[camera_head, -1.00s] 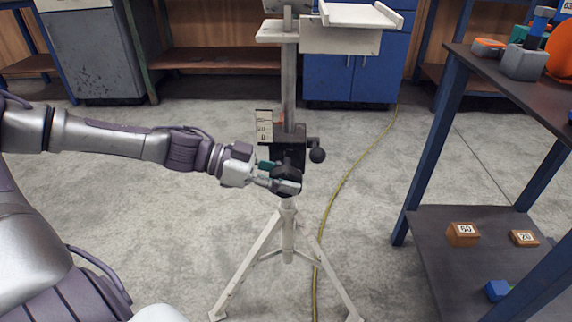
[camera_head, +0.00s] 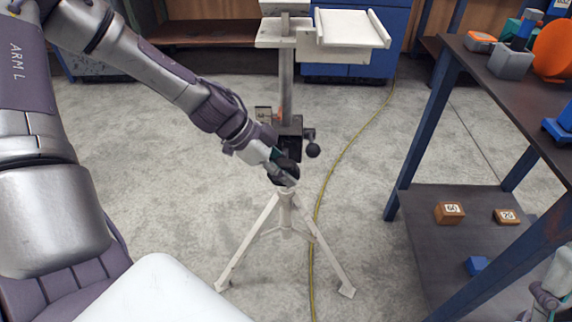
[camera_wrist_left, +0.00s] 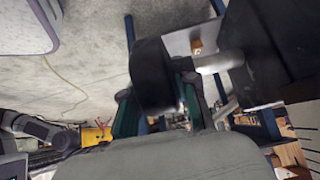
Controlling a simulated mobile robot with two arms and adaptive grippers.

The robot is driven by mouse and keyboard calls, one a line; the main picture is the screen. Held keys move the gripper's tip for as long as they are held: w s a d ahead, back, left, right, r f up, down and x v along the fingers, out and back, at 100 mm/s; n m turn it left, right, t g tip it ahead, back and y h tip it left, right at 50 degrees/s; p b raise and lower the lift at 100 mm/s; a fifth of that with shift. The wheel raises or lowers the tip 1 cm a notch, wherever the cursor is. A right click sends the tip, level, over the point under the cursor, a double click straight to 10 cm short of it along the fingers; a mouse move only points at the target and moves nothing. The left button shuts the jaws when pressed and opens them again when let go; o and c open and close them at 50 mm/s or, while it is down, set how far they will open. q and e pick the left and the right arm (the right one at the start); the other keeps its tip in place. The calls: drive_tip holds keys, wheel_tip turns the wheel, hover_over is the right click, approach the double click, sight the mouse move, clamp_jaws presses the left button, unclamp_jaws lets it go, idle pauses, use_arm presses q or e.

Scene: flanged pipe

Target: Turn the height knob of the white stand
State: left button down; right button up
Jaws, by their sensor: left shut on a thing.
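The white stand (camera_head: 287,90) stands upright on its tripod in the middle of the head view, with a flat tray on top. Its black height knob (camera_head: 287,165) is on the front of the dark clamp block, partly hidden by my left gripper (camera_head: 281,172). The left gripper reaches down from the upper left and is shut on the knob. In the left wrist view the black knob (camera_wrist_left: 152,75) sits between the green fingertips. Part of my right gripper (camera_head: 547,297) shows at the bottom right edge, cut off by the frame.
A smaller black ball-ended handle (camera_head: 313,151) sticks out right of the clamp block. A dark shelf table (camera_head: 470,70) with blue legs stands at the right. The floor left of the stand is clear.

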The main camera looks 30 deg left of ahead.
use_arm(q)
drive_tip(key=shift+r+y+p, duration=0.15)
drive_tip(key=shift+y+p, duration=0.25)
drive_tip(key=shift+p, duration=0.55)
drive_tip(key=shift+g+y+p, duration=0.5)
drive_tip(key=shift+p, duration=0.65)
use_arm(e)
drive_tip(key=w+f+g+h, duration=0.4)
drive_tip(key=w+f+g, duration=0.5)
drive_tip(key=f+g, duration=0.3)
use_arm(q)
drive_tip(key=shift+p, duration=0.9)
drive_tip(key=shift+g+y+p, duration=0.4)
drive_tip(key=shift+y+p, duration=0.1)
drive_tip(key=shift+p, duration=0.5)
drive_tip(key=shift+f, duration=0.2)
use_arm(e)
drive_tip(key=s+d+f+g+h, duration=0.1)
drive_tip(key=s+d+f+g, duration=0.1)
drive_tip(key=s+f+g, duration=0.3)
drive_tip(key=s+d+f+g+h, duration=0.2)
drive_tip(key=s+f+g, duration=0.3)
drive_tip(key=f, duration=0.6)
drive_tip(key=shift+s+d+m, duration=0.35)
drive_tip(key=shift+s+m, duration=0.05)
use_arm(q)
drive_tip(key=c, duration=0.9)
unclamp_jaws()
use_arm(e)
drive_tip(key=shift+r, duration=0.1)
